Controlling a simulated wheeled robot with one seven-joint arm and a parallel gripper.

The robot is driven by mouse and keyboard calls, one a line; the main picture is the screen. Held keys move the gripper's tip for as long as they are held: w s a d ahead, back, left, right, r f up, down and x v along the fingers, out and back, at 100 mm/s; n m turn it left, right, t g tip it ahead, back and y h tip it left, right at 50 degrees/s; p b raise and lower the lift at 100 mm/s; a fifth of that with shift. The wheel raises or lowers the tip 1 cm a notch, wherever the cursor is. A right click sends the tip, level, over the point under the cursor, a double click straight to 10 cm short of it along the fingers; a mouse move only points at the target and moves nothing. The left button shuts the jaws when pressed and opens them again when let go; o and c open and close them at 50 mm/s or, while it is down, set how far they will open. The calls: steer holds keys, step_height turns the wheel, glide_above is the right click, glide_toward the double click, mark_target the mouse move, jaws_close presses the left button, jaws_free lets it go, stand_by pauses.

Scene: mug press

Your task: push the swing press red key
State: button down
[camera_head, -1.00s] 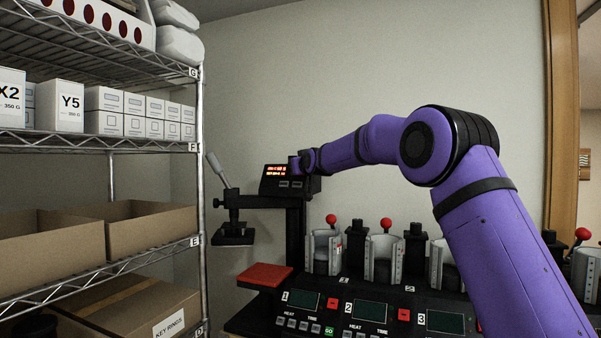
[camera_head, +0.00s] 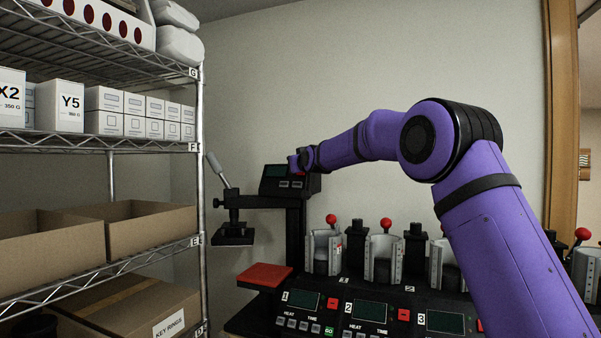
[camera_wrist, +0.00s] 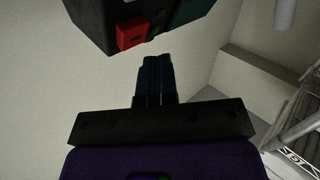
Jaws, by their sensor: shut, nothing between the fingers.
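The swing press (camera_head: 296,215) stands behind the row of mug presses, with a dark control box (camera_head: 283,184) on its post. Its display (camera_head: 276,171) is dark green and unlit. The red key (camera_wrist: 131,33) shows on the box face in the wrist view, at the top. My gripper (camera_wrist: 155,60) is shut and empty. In the wrist view its fingertips are just below the box and the red key, with a visible gap. In the head view my gripper (camera_head: 294,162) is at the upper right of the box.
A wire shelf (camera_head: 120,148) with boxes and cartons fills the left. The press handle (camera_head: 216,168) tilts up beside the box. Mug presses (camera_head: 383,258) with red knobs and numbered panels stand below my arm. Plain wall is behind.

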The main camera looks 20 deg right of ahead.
steer(key=shift+s+a, duration=0.1)
steer(key=shift+s+a+r, duration=0.5)
steer(key=shift+s, duration=0.2)
steer(key=shift+s+a+r, duration=0.45)
steer(key=shift+s, duration=0.2)
steer(key=shift+s+a+r, duration=0.5)
steer(key=shift+s, duration=0.2)
steer(key=s+d+g, duration=0.3)
steer(key=s, duration=1.1)
steer(key=s+d+f+m+g, duration=0.1)
steer(key=s+f+g, duration=0.2)
steer(key=s+f, duration=0.4)
steer(key=s+d+f+g+h, duration=0.1)
steer(key=s+f, duration=0.6)
steer(key=s, duration=1.6)
steer(key=s+d+f+m+g, duration=0.1)
steer(key=s+d+f+g, duration=0.2)
steer(key=s+f, duration=0.4)
steer(key=s+g, duration=0.1)
steer(key=s, duration=0.7)
steer(key=shift+f+m+g, duration=0.2)
steer(key=shift+m+g, duration=0.1)
